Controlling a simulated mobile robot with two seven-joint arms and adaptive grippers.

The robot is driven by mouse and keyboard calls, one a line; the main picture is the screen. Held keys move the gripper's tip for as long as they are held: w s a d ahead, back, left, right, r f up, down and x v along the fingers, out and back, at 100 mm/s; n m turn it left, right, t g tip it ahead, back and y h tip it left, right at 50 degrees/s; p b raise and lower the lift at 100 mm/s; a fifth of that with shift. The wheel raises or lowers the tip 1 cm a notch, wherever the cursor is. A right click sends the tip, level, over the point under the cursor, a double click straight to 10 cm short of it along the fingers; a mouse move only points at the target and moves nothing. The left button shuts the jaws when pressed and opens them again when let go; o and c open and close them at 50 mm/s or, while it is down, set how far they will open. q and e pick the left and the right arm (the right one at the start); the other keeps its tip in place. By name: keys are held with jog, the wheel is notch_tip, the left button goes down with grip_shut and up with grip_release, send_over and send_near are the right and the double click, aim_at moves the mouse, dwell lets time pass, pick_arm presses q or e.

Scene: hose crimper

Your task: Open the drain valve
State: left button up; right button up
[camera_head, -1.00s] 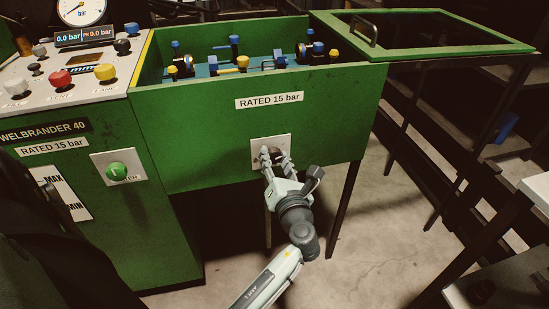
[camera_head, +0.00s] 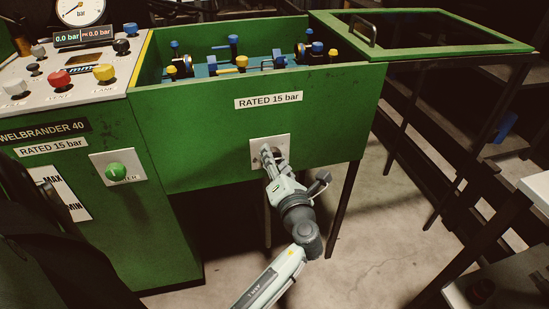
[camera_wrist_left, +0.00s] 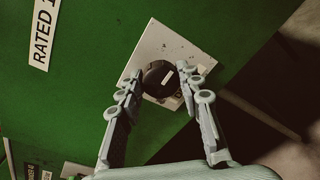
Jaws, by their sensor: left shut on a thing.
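The drain valve shows as a round black knob with a white mark (camera_wrist_left: 159,78) on a white plate (camera_head: 257,142) low on the front of the green tank. The plate is also in the left wrist view (camera_wrist_left: 150,45). My left gripper (camera_head: 268,153) is at the plate, with one finger on each side of the knob in the left wrist view (camera_wrist_left: 161,80). It is shut on the knob. In the head view the fingers hide most of the knob, and the plate's lettering is mostly covered. My right gripper is not in view.
The green tank (camera_head: 215,125) holds several blue and yellow fittings. Its green-framed lid (camera_head: 450,52) stands out to the right. A control panel (camera_head: 35,82) with a gauge (camera_head: 80,10) and a green WATER knob (camera_head: 118,171) are left. Open floor lies below the gripper.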

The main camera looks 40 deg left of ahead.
pick_arm(q)
jog(key=shift+r, duration=0.1)
jog(key=o, duration=1.2)
jog(key=shift+c, duration=0.2)
